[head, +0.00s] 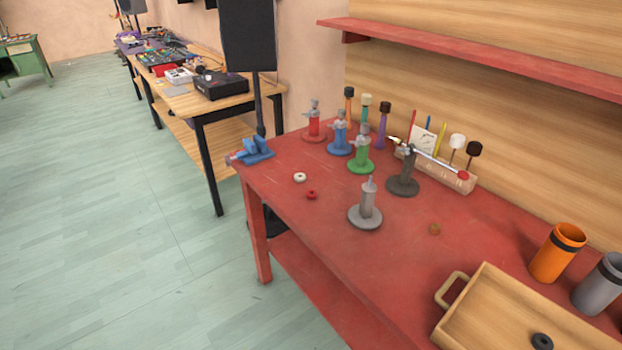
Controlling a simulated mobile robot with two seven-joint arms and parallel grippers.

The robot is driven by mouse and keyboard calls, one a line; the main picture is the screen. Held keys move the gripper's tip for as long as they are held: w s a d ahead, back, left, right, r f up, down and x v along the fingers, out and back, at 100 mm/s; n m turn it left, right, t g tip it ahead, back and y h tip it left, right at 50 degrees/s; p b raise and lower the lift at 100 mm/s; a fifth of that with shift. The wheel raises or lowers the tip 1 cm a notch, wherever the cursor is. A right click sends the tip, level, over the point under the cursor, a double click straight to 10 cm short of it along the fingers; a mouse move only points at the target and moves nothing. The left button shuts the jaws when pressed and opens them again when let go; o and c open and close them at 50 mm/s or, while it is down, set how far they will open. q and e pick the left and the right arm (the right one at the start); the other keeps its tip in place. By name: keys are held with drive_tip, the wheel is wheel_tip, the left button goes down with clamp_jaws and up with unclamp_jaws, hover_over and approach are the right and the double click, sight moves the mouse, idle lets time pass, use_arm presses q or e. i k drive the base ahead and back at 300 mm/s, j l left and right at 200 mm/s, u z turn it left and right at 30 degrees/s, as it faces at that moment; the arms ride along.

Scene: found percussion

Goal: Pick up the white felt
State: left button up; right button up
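The white felt (300,177) is a small pale ring lying flat on the red workbench (330,255), near its left front edge. A similar red ring (311,194) lies just in front of it and to the right, apart from it. Nothing covers the white felt. Neither of my grippers shows in the head view.
Several small stands with round bases, including a grey one (367,208) and a green one (361,155), stand right of the felt. A wooden tray (500,310) lies front right.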

sight(299, 178)
drive_tip(key=z, duration=0.4)
drive_tip(key=i+j+z, duration=0.1)
drive_tip(key=z, duration=0.3)
drive_tip(key=j+z, duration=0.15)
drive_tip(key=z, duration=0.25)
drive_tip(key=j+z, duration=0.65)
drive_tip(key=j, duration=0.2)
drive_tip(key=j+z, duration=0.15)
drive_tip(key=j, duration=0.3)
drive_tip(key=k+j+z, duration=0.15)
drive_tip(key=j, duration=0.75)
drive_tip(key=k+j, duration=0.15)
drive_tip(key=j, duration=0.3)
drive_tip(key=j+z, duration=0.1)
drive_tip(key=j, duration=0.35)
drive_tip(key=k+j, duration=0.15)
drive_tip(key=j, duration=0.3)
